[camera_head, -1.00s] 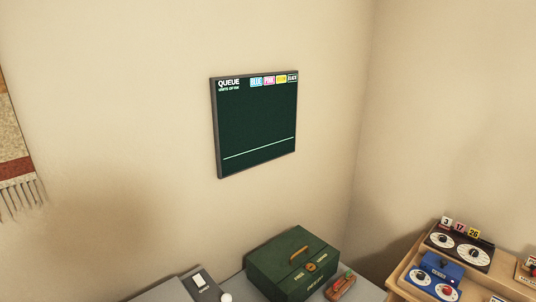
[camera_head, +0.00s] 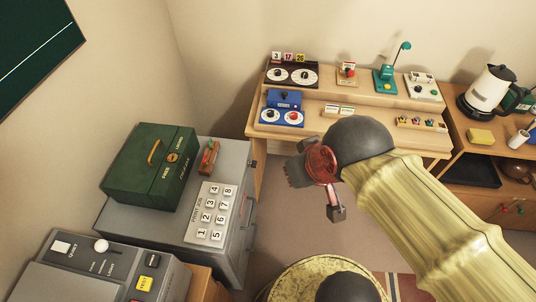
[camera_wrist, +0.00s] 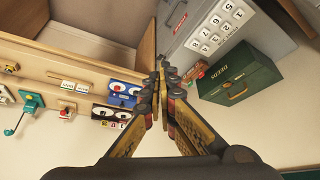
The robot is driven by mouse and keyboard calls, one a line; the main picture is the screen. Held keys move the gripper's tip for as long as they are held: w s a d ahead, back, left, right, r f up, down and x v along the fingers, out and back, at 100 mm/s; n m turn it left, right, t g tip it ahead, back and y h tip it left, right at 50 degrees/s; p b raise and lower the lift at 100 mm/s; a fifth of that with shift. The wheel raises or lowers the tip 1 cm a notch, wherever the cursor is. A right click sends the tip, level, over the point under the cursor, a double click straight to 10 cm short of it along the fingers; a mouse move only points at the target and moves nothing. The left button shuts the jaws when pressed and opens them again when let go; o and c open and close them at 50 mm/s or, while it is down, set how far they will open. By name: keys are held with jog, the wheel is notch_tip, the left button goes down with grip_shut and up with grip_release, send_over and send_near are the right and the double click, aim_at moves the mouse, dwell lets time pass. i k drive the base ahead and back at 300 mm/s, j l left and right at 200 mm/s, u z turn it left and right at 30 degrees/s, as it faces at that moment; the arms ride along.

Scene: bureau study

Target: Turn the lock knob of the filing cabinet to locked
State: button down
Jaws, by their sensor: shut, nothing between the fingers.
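The grey filing cabinet (camera_head: 225,262) stands at the left in the head view, with its drawer front seen edge-on facing right. A small dark fitting (camera_head: 253,163) sits high on that front; I cannot tell whether it is the lock knob or how it is turned. In the wrist view the cabinet (camera_wrist: 272,18) is at the top right, and a red label (camera_wrist: 179,23) shows on its front. My gripper (camera_wrist: 162,68) is shut and empty, apart from the cabinet. In the head view my arm hangs to the right of the cabinet.
A green box (camera_head: 148,165), a red stapler-like item (camera_head: 209,157) and a number-key panel (camera_head: 210,213) sit on the cabinet. A grey console (camera_head: 100,268) is in front. A wooden desk (camera_head: 350,142) with dials stands behind. Floor between cabinet and arm is open.

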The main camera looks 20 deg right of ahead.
aim_at(253, 163)
jog(key=i+l+z, duration=0.15)
jog(key=z, duration=0.3)
jog(key=i+l+z, duration=0.1)
jog(key=z, duration=0.3)
jog(key=i, duration=0.1)
